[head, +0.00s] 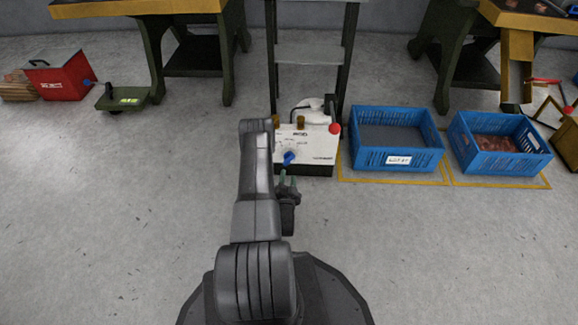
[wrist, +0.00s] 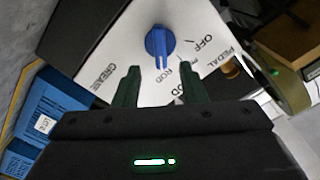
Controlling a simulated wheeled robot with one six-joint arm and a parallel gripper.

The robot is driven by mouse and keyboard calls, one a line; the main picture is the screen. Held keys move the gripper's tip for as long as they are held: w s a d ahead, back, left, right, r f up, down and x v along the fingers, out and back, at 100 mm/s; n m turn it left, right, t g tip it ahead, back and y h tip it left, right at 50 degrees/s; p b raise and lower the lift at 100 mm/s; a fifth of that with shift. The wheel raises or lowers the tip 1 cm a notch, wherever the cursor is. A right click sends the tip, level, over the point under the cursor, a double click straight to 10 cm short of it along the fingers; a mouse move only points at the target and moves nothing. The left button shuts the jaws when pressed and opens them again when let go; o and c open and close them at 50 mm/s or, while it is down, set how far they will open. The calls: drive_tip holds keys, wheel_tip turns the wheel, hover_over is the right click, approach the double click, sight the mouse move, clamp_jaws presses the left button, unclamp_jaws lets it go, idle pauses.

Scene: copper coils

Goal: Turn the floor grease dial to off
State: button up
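The floor grease box (head: 318,161) is a white-topped, dark-sided unit on the floor, in the middle of the head view. Its blue dial (head: 289,158) is on the top near the front. In the wrist view, the dial (wrist: 160,42) is a blue knob with a narrow bar toward the bottom of the picture. Printed words around it include OFF at its right, PEDAL, ROD and GREASE. My gripper (wrist: 160,84) is open, its two green fingers apart and short of the dial in the picture. Nothing is between the fingers. In the head view, my gripper (head: 288,182) is just in front of the box.
A red ball knob (head: 335,129) stands at the box's right. Two blue crates (head: 400,160) (head: 503,166) sit to the right inside yellow floor lines. A shelf stand (head: 309,54) rises behind the box. A red box (head: 60,77) lies far left.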

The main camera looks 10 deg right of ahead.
sight(289, 163)
drive_tip(key=b+x, duration=0.2)
drive_tip(key=x, duration=0.6)
drive_tip(key=shift+c, duration=0.2)
clamp_jaws()
